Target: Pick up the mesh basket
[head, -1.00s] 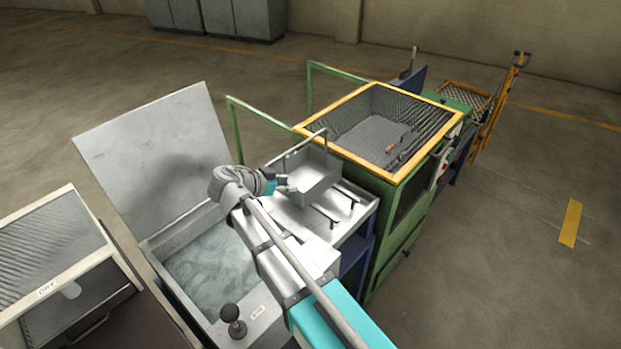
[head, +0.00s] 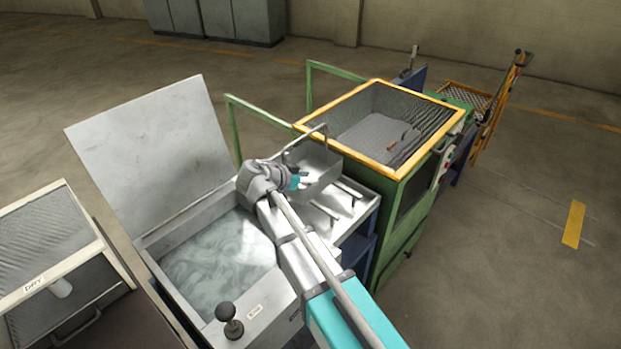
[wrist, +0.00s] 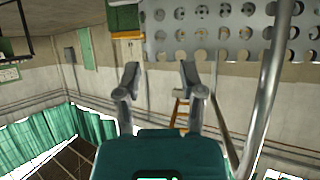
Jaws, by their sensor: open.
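The mesh basket (head: 318,166) is a grey metal box with a raised hoop handle, standing on the steel bench (head: 352,212) beside the tank. In the wrist view its perforated wall (wrist: 225,42) fills the top right, and a curved bar, apparently its handle (wrist: 277,85), runs down the right side. My gripper (head: 298,181) is at the basket's near left side in the head view, partly hidden by my wrist. In the wrist view my gripper (wrist: 160,75) has its two fingers apart with nothing between them. I cannot tell whether it touches the basket.
A liquid-filled tank (head: 160,262) with a raised lid (head: 150,150) is to the left. A black knob (head: 229,318) stands on its front edge. A green, yellow-rimmed open machine (head: 385,170) stands right of the bench. A box labelled DRY (head: 50,262) is at far left. Floor at right is clear.

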